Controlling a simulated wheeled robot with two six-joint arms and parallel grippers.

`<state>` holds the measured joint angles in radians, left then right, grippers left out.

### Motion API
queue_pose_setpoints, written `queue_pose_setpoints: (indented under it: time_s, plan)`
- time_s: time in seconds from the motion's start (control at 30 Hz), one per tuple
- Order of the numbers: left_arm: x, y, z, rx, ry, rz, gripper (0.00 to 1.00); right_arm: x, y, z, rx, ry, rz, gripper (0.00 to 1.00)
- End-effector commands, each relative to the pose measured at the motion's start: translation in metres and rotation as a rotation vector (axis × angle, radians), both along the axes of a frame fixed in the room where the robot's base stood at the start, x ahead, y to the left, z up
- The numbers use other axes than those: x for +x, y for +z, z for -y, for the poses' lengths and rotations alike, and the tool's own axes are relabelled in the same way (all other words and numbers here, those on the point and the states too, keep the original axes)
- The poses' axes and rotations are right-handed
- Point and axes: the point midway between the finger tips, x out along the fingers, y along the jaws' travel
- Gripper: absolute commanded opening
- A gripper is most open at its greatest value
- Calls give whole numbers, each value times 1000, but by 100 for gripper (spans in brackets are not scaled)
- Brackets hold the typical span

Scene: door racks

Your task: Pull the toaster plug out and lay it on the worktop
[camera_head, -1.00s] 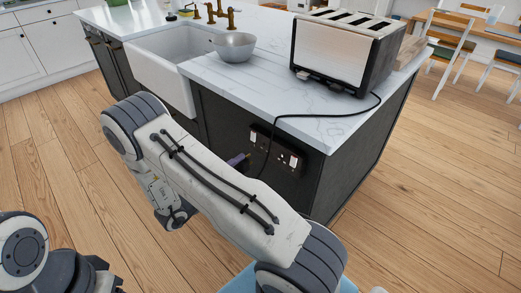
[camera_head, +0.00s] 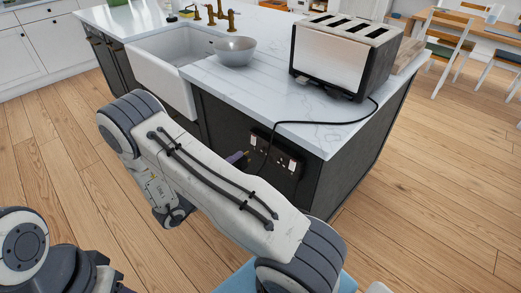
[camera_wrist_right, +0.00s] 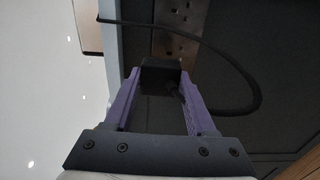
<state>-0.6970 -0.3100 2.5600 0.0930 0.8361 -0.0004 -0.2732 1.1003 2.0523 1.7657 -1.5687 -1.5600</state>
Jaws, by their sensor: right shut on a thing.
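The toaster (camera_head: 330,52), silver and black, stands on the white marbled worktop (camera_head: 240,90). Its black cord (camera_head: 335,122) runs over the worktop's edge and down past the dark socket plate (camera_head: 286,158) on the island's side panel. My right gripper (camera_head: 238,159) is beside the plate, mostly hidden by my arm. In the right wrist view its purple fingers are shut on the black toaster plug (camera_wrist_right: 160,74), with the cord looping away to the right. The plate (camera_wrist_right: 178,30) lies just beyond the plug. I cannot tell whether its pins are clear. My left gripper is out of view.
A grey bowl (camera_head: 235,50) sits beside the white sink (camera_head: 165,75) and brass taps (camera_head: 216,12). A wooden board (camera_head: 409,55) lies right of the toaster. Bare worktop is in front of the toaster. Chairs (camera_head: 447,42) stand at the far right.

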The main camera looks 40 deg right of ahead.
Motion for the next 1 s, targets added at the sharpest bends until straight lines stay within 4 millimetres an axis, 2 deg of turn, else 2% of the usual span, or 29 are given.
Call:
queue_pose_setpoints:
  time_s: [0.03, 1.0]
  plan:
    - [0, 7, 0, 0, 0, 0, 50, 0, 8, 0, 0, 0, 0, 0]
    - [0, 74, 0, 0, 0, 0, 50, 0, 75, 0, 0, 0, 0, 0]
